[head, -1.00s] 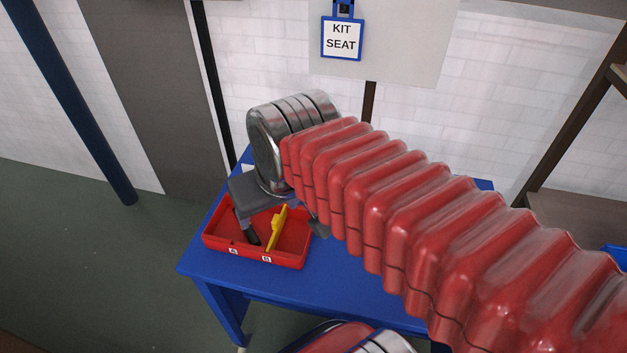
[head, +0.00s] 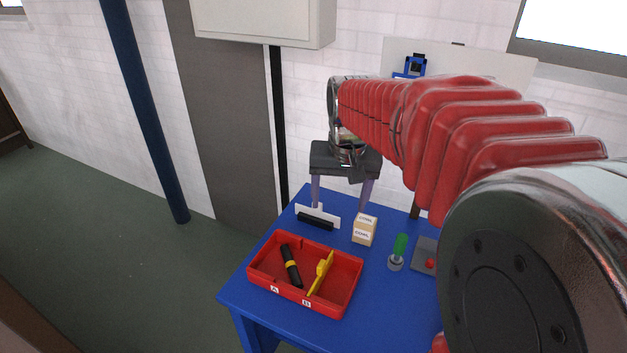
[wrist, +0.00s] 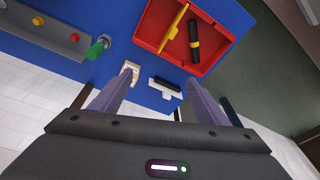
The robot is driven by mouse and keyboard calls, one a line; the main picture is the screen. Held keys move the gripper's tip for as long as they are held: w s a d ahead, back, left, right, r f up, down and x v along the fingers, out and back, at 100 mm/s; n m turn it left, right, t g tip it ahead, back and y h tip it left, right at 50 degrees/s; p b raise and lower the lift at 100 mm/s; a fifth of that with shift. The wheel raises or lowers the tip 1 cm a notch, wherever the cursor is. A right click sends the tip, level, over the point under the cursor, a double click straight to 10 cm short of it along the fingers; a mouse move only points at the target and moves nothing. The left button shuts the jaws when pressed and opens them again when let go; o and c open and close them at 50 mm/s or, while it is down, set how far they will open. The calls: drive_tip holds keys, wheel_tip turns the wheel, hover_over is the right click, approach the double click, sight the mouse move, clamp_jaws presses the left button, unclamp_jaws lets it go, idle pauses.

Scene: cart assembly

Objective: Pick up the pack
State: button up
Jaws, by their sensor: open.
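A small cream box with printed labels (head: 364,230), the thing here that looks like a pack, stands on the blue table. In the wrist view the box (wrist: 129,68) is beside the tip of the left finger, which partly covers it. My gripper (head: 341,200) points down above the table's back part, open and empty. In the wrist view, my gripper (wrist: 160,80) has its fingers spread, with a black bar on a white holder (wrist: 165,87) seen between them. I cannot tell the exact height of the fingertips.
A red tray (head: 255,272) holds a black cylinder with a yellow band (head: 291,267) and a yellow tool (head: 321,273). A green-handled item (head: 399,246) and a grey plate with a red knob (head: 428,258) are to the right on the blue table (head: 375,300). A wall is behind.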

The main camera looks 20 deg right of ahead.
drive_tip(key=w+d+f+m+g, duration=0.1)
drive_tip(key=w+d+f+m, duration=0.1)
drive_tip(key=w+d+f, duration=0.3)
drive_tip(key=m+g, duration=0.1)
drive_tip(key=m, duration=0.1)
hover_over(366, 219)
drive_tip(key=shift+y, duration=0.3)
wheel_tip(366, 219, down, 5)
drive_tip(key=shift+s+f, duration=0.1)
drive_tip(key=shift+f, duration=0.05)
wheel_tip(366, 219, down, 9)
drive_tip(key=shift+r, duration=0.2)
drive_tip(key=shift+f, duration=0.1)
drive_tip(key=shift+f, duration=2.5)
drive_tip(key=shift+c, duration=0.5)
drive_tip(key=c, duration=1.1)
